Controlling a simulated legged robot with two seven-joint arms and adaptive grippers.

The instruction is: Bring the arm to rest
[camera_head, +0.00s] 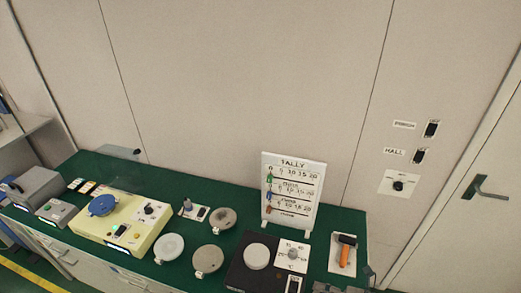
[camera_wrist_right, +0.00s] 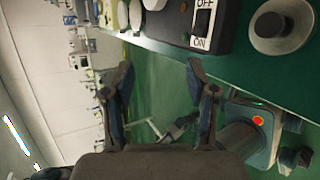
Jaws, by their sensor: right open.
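My right gripper (camera_wrist_right: 160,75) shows in the right wrist view with its two fingers spread wide. It is open, and nothing is between the fingers. It is beside the front edge of the green bench top (camera_wrist_right: 245,65), with floor showing beyond the fingers. Small dark parts at the bottom right edge of the head view look like the tips of this gripper, in front of the bench. My left arm and left gripper are in neither view.
The green bench (camera_head: 180,257) carries a cream machine (camera_head: 118,233), several round discs, a white tally board (camera_head: 293,190), a dark hotplate-like unit (camera_head: 240,275) and an orange-handled tool (camera_head: 346,240). A dark switch block (camera_wrist_right: 203,22) and grey knob (camera_wrist_right: 275,28) are close to my right gripper. A door handle (camera_head: 484,187) is right.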

